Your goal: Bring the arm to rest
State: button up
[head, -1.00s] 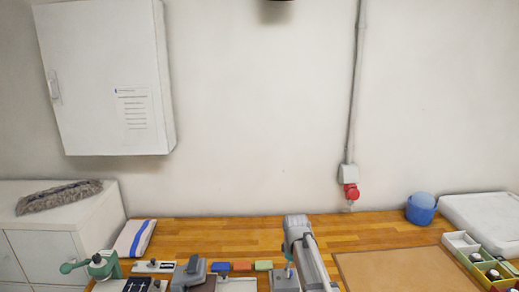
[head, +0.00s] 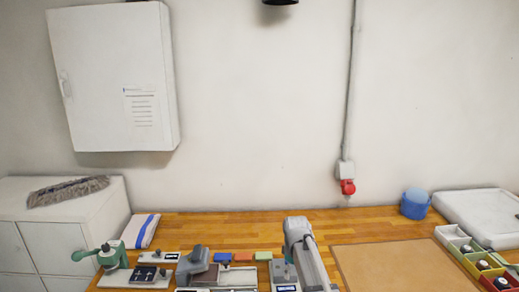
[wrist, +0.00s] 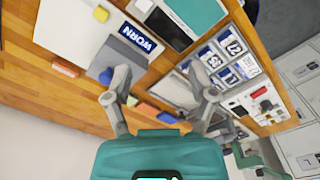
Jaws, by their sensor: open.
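My arm (head: 308,255) rises at the front middle of the wooden bench in the head view; the gripper end is not clear there. In the wrist view my gripper (wrist: 160,82) has its two grey fingers spread apart, with nothing held between them. The fingers hang over the bench, with its items beyond them.
The bench holds a green hand press (head: 108,257), a grey stamp-like device (head: 194,264), coloured blocks (head: 243,256), a brown mat (head: 392,268), a blue tub (head: 415,203) and divided bins (head: 470,256). A striped cloth (head: 141,231) lies at the left. Bare wood shows along the back.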

jog(key=s+d+f+m+b, duration=0.2)
jog(key=s+f+m+b, duration=0.2)
jog(key=s, duration=0.4)
jog(key=s+d+f+m+b, duration=0.3)
jog(key=s+f+m+b, duration=0.2)
jog(key=s, duration=0.4)
jog(key=shift+s+d+f+m+b, duration=0.2)
jog(key=shift+f+m+b, duration=0.1)
jog(key=shift+f+b, duration=0.2)
dwell(2.0)
